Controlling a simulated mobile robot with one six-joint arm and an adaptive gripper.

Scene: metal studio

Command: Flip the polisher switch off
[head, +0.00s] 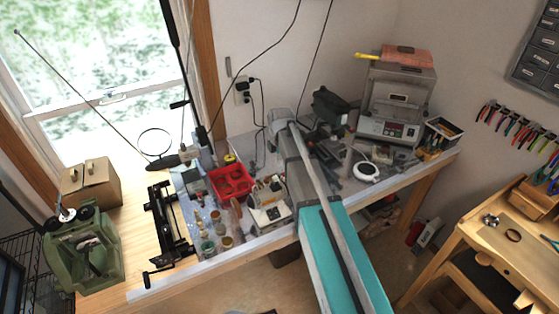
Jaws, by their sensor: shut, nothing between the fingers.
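A dark machine (331,104) stands at the back of the workbench, just right of my arm. It looks like the polisher, but I cannot be sure. Its switch is too small or hidden to make out. My teal and grey arm reaches from the bottom of the head view up over the bench and covers the area left of and below this machine. I cannot make out my gripper's fingers; they seem hidden behind the arm.
The workbench (275,237) is crowded with a red tray (231,181), jars and a white round device (366,171). A grey cabinet-like machine (397,95) stands at the back right. A green machine (110,262) is at left. Cords hang from the wall outlet (242,92).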

